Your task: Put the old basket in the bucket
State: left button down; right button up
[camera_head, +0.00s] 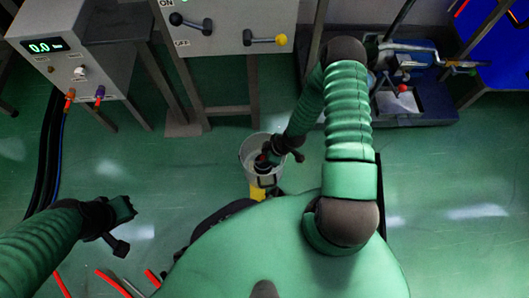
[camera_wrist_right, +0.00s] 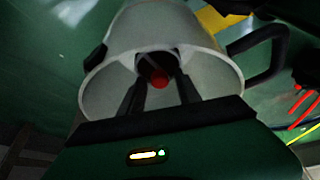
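The bucket (camera_head: 248,150) is a pale round container on the floor near the middle of the head view. In the right wrist view its pale wall (camera_wrist_right: 100,82) surrounds my right gripper (camera_wrist_right: 162,82). The gripper's two dark fingers stand apart and point down inside the bucket. A small dark piece with a red end (camera_wrist_right: 159,78) shows between and beyond the fingertips. I cannot tell whether it is the old basket or whether the fingers touch it. My right gripper (camera_head: 268,162) is over the bucket in the head view. My left gripper (camera_head: 123,208) hangs over floor at the left, its fingers unclear.
A grey generator box (camera_head: 72,48) with a display and knobs stands at the upper left. A panel (camera_head: 225,25) with two levers is at the top middle. A blue vise-like machine (camera_head: 415,75) is at the upper right. Red pieces (camera_head: 112,283) lie at the lower left. The right floor is clear.

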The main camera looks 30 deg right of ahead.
jog(key=s+d+r+m+g+h+p, duration=0.15)
jog(key=r+p, duration=0.25)
jog(key=r, duration=0.8)
jog(key=w+d+r+m+h+p, duration=0.1)
jog(key=d+r+p, duration=0.15)
jog(key=r, duration=0.95)
jog(key=s+a+r+m, duration=0.1)
jog(key=a+r+m, duration=0.1)
jog(key=a+r, duration=0.2)
jog(key=s+a+r+m, duration=0.2)
jog(key=a+r+m, duration=0.1)
jog(key=r, duration=0.6)
jog(key=shift+s+a+r+m+t+p, duration=0.3)
jog(key=shift+a+m+t+p, duration=0.1)
jog(key=shift+a, duration=0.45)
